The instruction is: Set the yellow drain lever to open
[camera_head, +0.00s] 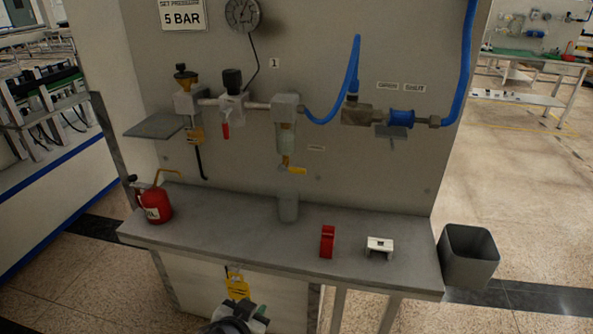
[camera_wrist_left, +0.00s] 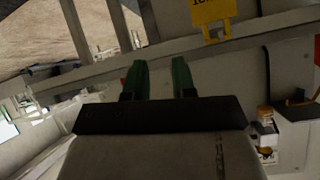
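The yellow drain lever (camera_head: 297,170) sits under the clear filter bowl (camera_head: 286,138) on the grey panel. It points right, roughly level. A grey cup (camera_head: 288,207) stands on the bench below it. My left gripper (camera_head: 253,312) is at the bottom edge of the head view, low in front of the bench and well away from the lever. In the left wrist view its two green fingers (camera_wrist_left: 160,78) are apart with nothing between them. My right gripper is not in view.
The bench (camera_head: 220,235) holds a red oil can (camera_head: 154,203), a red block-like item (camera_head: 327,241) and a white part (camera_head: 379,247). A blue hose (camera_head: 345,90) loops right of the bowl. A grey bin (camera_head: 468,256) stands right.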

